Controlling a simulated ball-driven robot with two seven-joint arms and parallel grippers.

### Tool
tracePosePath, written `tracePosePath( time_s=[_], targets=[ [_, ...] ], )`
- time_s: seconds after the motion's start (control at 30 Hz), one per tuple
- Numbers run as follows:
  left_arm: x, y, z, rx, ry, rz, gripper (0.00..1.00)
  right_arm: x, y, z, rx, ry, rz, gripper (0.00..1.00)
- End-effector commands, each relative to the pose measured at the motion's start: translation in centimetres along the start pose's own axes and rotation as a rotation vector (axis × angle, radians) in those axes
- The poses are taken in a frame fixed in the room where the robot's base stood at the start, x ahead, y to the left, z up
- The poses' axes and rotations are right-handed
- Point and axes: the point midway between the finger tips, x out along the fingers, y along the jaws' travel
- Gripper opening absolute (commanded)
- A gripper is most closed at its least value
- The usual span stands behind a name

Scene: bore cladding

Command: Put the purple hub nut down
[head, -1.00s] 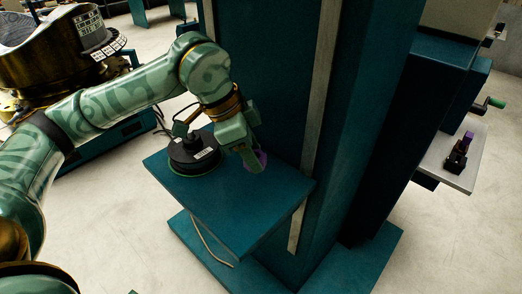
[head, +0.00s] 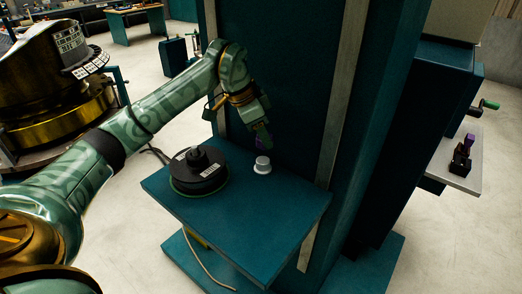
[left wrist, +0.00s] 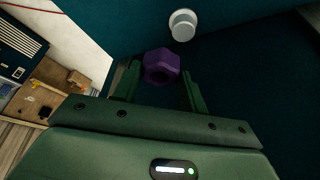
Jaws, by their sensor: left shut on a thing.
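The purple hub nut (head: 260,143) is in my left gripper (head: 264,136), near the teal column and beyond a small silver-white knob (head: 262,166) on the teal table (head: 250,215). In the left wrist view the nut (left wrist: 161,66) is a hexagon with a recess in its face, between the two green fingers of my left gripper (left wrist: 160,82). The knob (left wrist: 183,25) shows just beyond it, apart from the nut. In the head view the fingers partly hide the nut. It looks raised above the table top. My right gripper is not in view.
A black round device (head: 198,172) with a green rim stands on the table's left part. The table's front and right are clear. The tall teal column (head: 280,70) rises behind. A grey shelf (head: 462,178) at the right holds a black fixture with a purple piece.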

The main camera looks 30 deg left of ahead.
Motion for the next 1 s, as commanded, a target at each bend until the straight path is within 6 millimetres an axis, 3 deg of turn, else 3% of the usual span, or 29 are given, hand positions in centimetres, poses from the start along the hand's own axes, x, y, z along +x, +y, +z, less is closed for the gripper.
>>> tracePosePath(
  time_s=[0.03, 0.2, 0.37, 0.57, 0.93, 0.97, 1.0],
  targets=[
    [1.3, -0.8, 0.4, -0.003, -0.002, 0.004, 0.15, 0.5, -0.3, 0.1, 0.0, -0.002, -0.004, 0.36],
    [3.0, -2.4, 1.0, 0.0, 0.0, 0.002, 0.15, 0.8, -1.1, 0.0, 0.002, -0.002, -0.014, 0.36],
    [3.9, -3.1, 1.3, 0.001, 0.0, 0.002, 0.15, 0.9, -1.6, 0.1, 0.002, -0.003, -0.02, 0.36],
    [6.9, -3.4, 2.5, 0.001, -0.002, 0.003, 0.15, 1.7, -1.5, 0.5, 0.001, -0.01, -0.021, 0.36],
    [7.2, -3.4, 2.7, 0.001, -0.001, 0.001, 0.15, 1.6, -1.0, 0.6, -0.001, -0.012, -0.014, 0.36],
    [7.2, -3.4, 2.7, 0.001, -0.001, 0.001, 0.48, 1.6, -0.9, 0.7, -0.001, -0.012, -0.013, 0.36],
    [7.2, -3.4, 2.7, 0.001, -0.001, 0.001, 0.59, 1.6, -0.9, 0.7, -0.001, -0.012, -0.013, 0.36]
  ],
)
